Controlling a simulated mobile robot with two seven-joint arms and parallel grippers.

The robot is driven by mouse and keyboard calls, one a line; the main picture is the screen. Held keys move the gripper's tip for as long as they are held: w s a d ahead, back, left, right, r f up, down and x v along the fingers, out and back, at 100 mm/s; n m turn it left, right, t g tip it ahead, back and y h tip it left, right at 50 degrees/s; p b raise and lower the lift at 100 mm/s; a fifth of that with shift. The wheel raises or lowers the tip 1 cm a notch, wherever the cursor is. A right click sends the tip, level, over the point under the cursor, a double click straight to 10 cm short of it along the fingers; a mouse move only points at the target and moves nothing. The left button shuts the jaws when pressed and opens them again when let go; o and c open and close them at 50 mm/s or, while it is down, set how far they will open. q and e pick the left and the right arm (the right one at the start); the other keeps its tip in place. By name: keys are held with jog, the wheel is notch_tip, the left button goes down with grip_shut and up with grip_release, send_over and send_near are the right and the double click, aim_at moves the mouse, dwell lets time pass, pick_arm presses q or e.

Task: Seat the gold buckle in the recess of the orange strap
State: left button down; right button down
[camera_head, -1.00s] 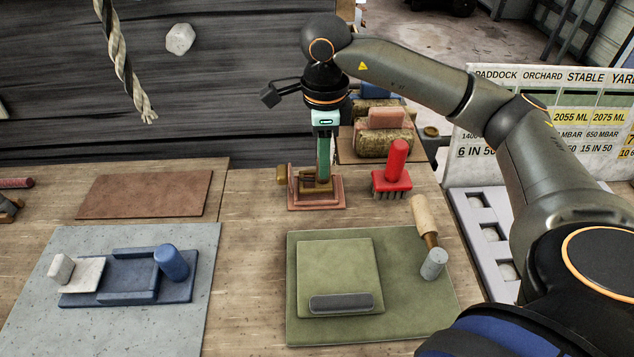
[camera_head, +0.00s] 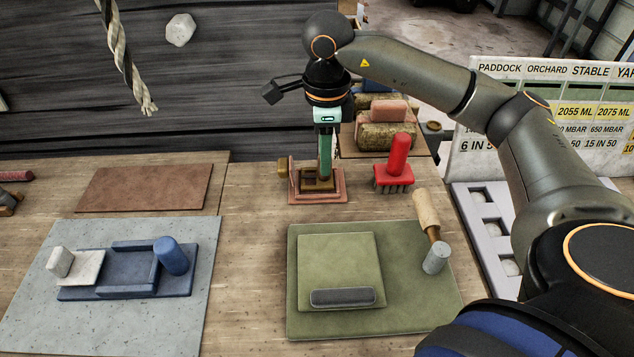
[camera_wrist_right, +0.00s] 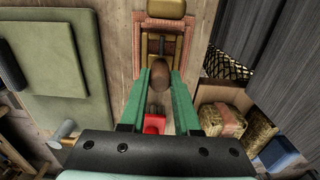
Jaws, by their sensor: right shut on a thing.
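The gold buckle (camera_head: 311,186) is a small frame with a brown rounded knob (camera_wrist_right: 160,74). It is at the orange strap (camera_head: 338,198), a salmon-coloured base near the back of the table. In the right wrist view the gold frame (camera_wrist_right: 150,47) lies within the outline of the strap (camera_wrist_right: 138,30); I cannot tell whether it is fully down in the recess. A gold block (camera_head: 283,171) stands at the strap's left side. My right gripper (camera_head: 324,179) is shut on the buckle's knob from above, and its green fingers hide part of the buckle. My left gripper is not in view.
A red brush (camera_head: 397,160) stands close right of the strap. A wooden-handled mallet (camera_head: 428,215) lies on the green mat (camera_head: 420,305) in front. A blue fixture (camera_head: 125,272) sits on the grey mat at left. Straw bales (camera_head: 385,135) are behind. Bare table lies left of the strap.

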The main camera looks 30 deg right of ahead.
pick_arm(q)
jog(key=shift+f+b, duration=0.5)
pick_arm(e)
jog(key=shift+f, duration=0.6)
jog(key=c, duration=0.5)
grip_release()
jog(key=shift+c, duration=0.2)
notch_tip(320, 180, up, 3)
jog(key=shift+w+f, duration=0.1)
jog(key=shift+f, duration=0.1)
pick_arm(q)
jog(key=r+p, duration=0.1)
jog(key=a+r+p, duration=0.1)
jog(key=p, duration=0.1)
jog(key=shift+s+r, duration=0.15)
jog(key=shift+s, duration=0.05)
pick_arm(e)
notch_tip(320, 180, up, 10)
